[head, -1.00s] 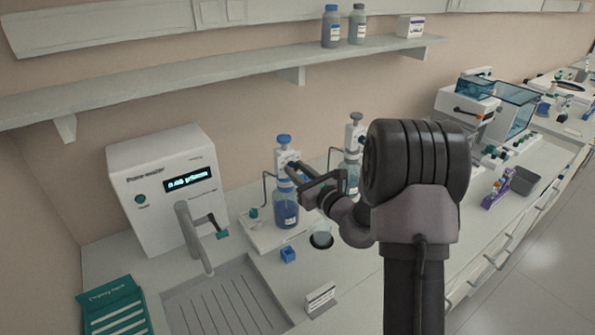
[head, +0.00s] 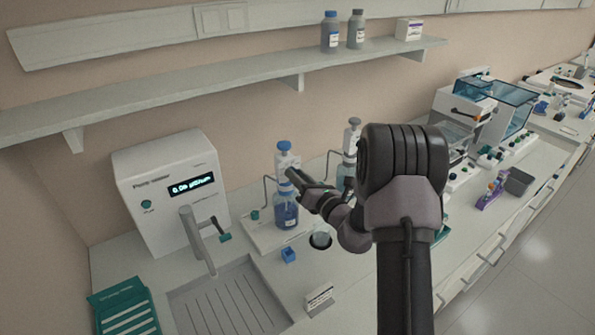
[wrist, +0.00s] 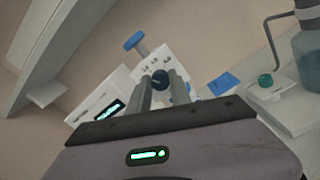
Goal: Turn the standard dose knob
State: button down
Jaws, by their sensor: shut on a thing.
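The dispenser with the blue top (head: 284,147) stands on a blue-filled bottle (head: 286,215) at the left of the bench. Its white body also shows in the wrist view (wrist: 178,61), tilted there, with the blue top (wrist: 134,41) above. A small dark round knob (wrist: 160,79) sits on the front of this body. My gripper (head: 292,176) reaches the front of the dispenser from the right. In the wrist view my gripper (wrist: 162,86) has one finger on each side of the knob and is shut on it.
A second dispenser (head: 351,138) stands just right, partly behind my arm. A white water unit (head: 170,190) with a spout is at the left, above a sink (head: 230,305).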

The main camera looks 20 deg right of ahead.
jog(key=shift+m+p, duration=0.4)
jog(key=shift+m, duration=0.3)
jog(key=c, duration=1.2)
grip_release()
jog(key=s+d, duration=0.1)
jog(key=s, duration=0.4)
jog(key=s+d, duration=0.1)
jog(key=s, duration=0.5)
jog(key=s+d, duration=0.1)
jog(key=s, duration=0.5)
jog(key=shift+d, duration=0.15)
